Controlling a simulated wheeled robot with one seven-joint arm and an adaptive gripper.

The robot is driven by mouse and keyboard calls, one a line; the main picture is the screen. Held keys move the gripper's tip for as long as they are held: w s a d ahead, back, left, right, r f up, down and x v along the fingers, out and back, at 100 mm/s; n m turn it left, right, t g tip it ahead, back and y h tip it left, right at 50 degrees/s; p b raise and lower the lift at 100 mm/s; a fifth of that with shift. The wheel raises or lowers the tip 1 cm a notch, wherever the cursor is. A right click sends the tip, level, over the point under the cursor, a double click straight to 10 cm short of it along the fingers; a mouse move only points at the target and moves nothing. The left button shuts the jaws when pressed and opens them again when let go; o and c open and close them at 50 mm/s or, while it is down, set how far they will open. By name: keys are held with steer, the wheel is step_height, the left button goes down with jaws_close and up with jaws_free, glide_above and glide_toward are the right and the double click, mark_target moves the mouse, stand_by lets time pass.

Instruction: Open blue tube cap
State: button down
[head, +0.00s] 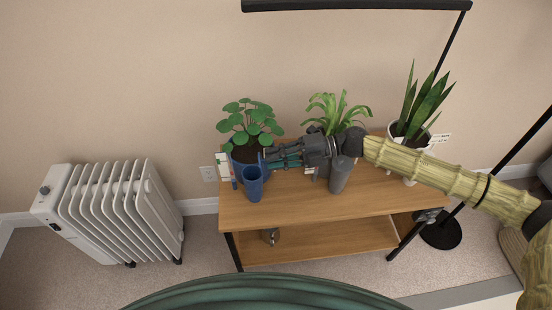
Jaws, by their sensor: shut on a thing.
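The blue tube (253,186) stands upright near the front left edge of the wooden table, and its top looks dark, like an open mouth. My gripper (267,161) reaches in from the right, with its fingertips just above and behind the tube's rim. It is shut on a small blue piece at its fingertips, which appears to be the tube's cap. The piece is small and partly hidden by the fingers, so I cannot tell whether it still touches the tube.
A grey cylinder (341,175) stands under my wrist. Potted plants (251,122) (338,113) (420,105) line the back of the wooden table (295,208). A white radiator (115,208) stands left, and a black lamp stand (440,235) right. The table's front middle is clear.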

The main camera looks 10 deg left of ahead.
steer(key=c, duration=1.3)
jaws_free()
steer(key=v, duration=1.2)
steer(key=shift+c, duration=0.3)
